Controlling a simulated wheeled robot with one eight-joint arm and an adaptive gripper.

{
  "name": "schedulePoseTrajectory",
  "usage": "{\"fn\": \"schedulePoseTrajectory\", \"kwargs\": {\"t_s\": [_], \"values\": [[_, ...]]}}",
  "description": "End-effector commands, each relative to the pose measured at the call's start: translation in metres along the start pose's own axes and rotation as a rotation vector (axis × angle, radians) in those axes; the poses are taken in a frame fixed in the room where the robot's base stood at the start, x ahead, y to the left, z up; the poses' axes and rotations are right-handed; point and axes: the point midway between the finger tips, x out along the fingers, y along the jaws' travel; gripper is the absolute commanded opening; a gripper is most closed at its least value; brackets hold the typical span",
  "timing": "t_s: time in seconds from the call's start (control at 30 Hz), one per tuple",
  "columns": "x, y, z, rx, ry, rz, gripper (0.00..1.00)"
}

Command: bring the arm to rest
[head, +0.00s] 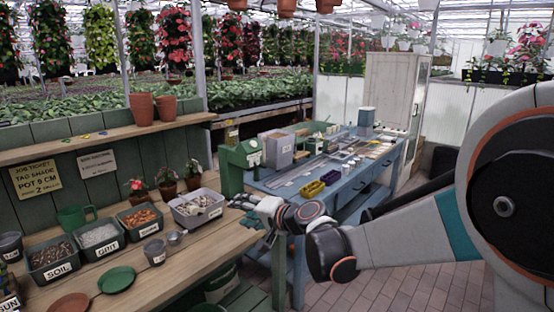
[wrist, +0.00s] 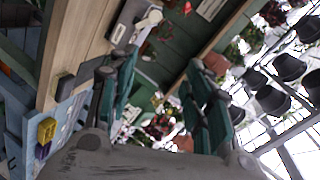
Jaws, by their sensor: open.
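My arm reaches in from the right of the head view, with my gripper (head: 258,212) at the front edge of the wooden potting bench (head: 205,240). It is beside the grey bin of pale pieces (head: 196,212). In the wrist view my gripper (wrist: 165,92) shows its two teal fingers spread apart, with nothing held between them. The wrist view is tilted strongly, with the bench edge running up its left side. In the head view the fingertips are small and partly hidden by the wrist.
Bins of soil (head: 52,257), grit (head: 98,238) and orange pieces (head: 139,221) line the bench. Green saucers (head: 117,279) lie in front. A green press-like device (head: 238,165) stands behind my gripper. A blue table (head: 345,190) is beyond. The brick floor (head: 400,287) is open.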

Motion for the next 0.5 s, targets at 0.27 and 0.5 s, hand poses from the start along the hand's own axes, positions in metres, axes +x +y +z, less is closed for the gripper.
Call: {"fn": "schedulePoseTrajectory", "kwargs": {"t_s": [0.27,0.5], "values": [[-0.099,0.005,0.009,-0.186,-0.015,0.19,0.46],[-0.185,0.027,0.028,-0.33,-0.036,0.369,0.46]]}}
